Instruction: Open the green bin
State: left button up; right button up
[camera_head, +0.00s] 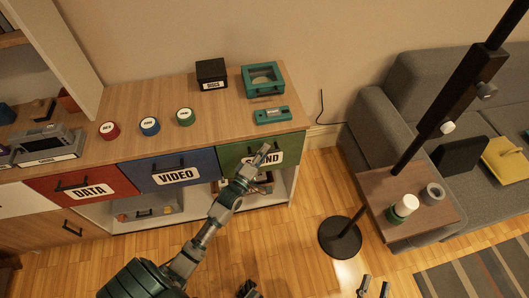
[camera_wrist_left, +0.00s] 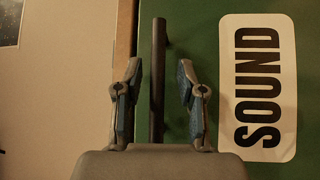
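The green bin (camera_head: 232,154) is the drawer with the white SOUND label at the right end of the wooden cabinet, and its front looks closed. Its green front (camera_wrist_left: 218,12) and label (camera_wrist_left: 258,85) fill the right of the left wrist view. My left gripper (camera_head: 264,155) is at this front and covers part of the label and the handle. In the wrist view the left gripper (camera_wrist_left: 159,72) is open, with one finger on each side of the dark bar handle (camera_wrist_left: 158,85) and gaps showing. My right gripper (camera_head: 374,287) is open and empty at the bottom edge.
The blue VIDEO bin (camera_head: 142,173) and red DATA bin (camera_head: 48,187) sit to the left. The cabinet top (camera_head: 215,118) holds several small objects. A lamp pole on a round base (camera_head: 341,237) and a side table (camera_head: 428,212) stand to the right.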

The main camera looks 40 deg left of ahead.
pick_arm(q)
grip_shut()
jog(key=shift+s, duration=0.1)
